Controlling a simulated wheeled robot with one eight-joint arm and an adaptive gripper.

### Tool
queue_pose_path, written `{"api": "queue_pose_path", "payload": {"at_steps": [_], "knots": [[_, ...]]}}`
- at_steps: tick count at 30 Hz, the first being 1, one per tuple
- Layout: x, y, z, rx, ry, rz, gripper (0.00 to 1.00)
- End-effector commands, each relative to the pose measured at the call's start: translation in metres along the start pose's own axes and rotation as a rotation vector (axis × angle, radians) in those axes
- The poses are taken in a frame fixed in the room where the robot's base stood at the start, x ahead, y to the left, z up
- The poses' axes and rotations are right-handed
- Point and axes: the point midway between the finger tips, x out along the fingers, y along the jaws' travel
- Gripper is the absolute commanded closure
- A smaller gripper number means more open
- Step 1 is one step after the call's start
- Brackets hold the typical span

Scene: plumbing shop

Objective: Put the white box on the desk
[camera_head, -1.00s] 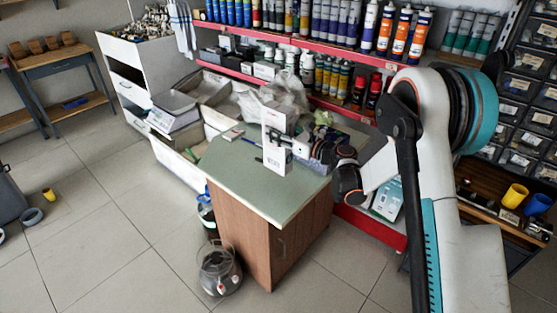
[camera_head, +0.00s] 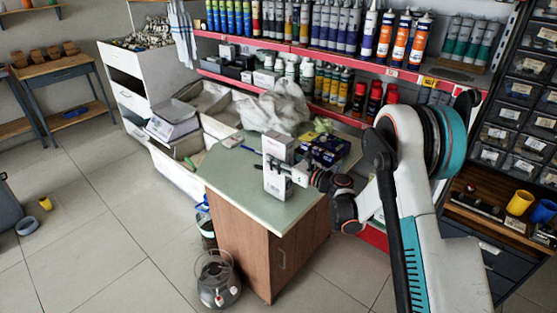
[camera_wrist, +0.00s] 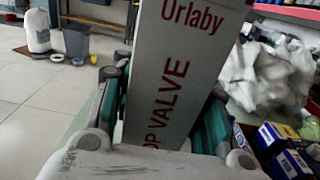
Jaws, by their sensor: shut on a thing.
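The white box (camera_head: 277,160) stands upright at the desk, close to or touching its top; I cannot tell which. My gripper (camera_head: 286,172) is shut on the white box from the right side. In the wrist view the box (camera_wrist: 185,70) fills the middle, with red lettering, between the fingers of my gripper (camera_wrist: 165,115). The desk (camera_head: 228,171) has a pale green top and brown wooden sides. The box's lower end is hidden in the wrist view.
Dark blue and yellow boxes (camera_head: 325,150) lie on the desk's right part. A crumpled plastic bag (camera_head: 275,108) lies behind the desk. A round clear container (camera_head: 216,280) stands on the floor at the desk's front left. Red-edged shelves with bottles (camera_head: 340,85) rise behind.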

Motion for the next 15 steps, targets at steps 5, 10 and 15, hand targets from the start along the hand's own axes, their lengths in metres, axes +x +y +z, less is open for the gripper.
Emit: {"api": "queue_pose_path", "payload": {"at_steps": [5,10,15], "knots": [[0.0,0.0,-0.0026,0.0,0.0,0.0,0.45],[0.0,0.0,-0.0024,0.0,0.0,0.0,0.39],[0.0,0.0,-0.0021,0.0,0.0,0.0,0.39]]}}
